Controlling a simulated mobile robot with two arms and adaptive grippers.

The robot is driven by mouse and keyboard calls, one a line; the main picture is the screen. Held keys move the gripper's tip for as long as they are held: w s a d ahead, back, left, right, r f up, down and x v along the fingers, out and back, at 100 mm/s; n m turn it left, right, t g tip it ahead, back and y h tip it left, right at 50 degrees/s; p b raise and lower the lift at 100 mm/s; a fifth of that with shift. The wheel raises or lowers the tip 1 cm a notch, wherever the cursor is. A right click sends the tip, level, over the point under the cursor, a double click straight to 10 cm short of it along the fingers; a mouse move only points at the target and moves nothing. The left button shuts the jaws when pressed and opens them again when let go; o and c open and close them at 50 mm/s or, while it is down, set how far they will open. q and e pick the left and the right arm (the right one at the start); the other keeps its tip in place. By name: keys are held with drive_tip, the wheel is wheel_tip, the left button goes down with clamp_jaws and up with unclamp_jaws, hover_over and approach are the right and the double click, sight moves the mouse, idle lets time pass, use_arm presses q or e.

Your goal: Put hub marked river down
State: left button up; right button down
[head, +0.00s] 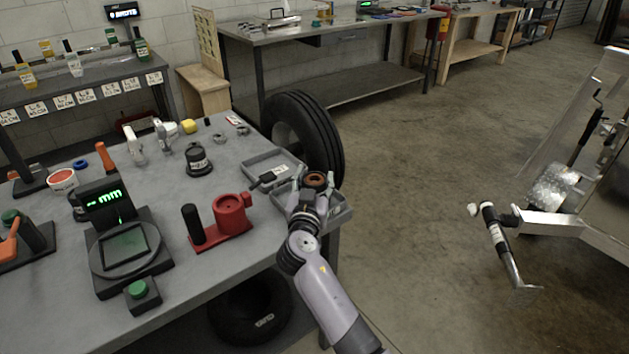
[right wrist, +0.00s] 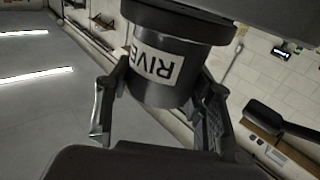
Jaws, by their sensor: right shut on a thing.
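The hub marked river (right wrist: 165,75) is a dark cylinder with a wider flange and a white label, of which the letters RIVE show in the right wrist view. In the head view its top (head: 316,180) shows as a dark ring with a brownish-orange inner rim. My right gripper (head: 308,189) is shut on this hub, with a finger on each side of it in the right wrist view (right wrist: 160,105). It holds the hub over the right edge of the workbench (head: 180,270), by the grey trays. My left gripper is not in view.
A grey divided tray (head: 262,162) lies at the bench's right edge, partly behind my arm. Another dark labelled hub (head: 198,161) stands further back. A red fixture (head: 230,214) and a measuring device with a round plate (head: 128,246) stand nearby. A tire (head: 325,140) stands behind the bench.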

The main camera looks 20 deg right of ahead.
drive_tip(key=c, duration=0.7)
unclamp_jaws()
drive_tip(key=shift+f, duration=0.2)
drive_tip(key=shift+c, duration=0.2)
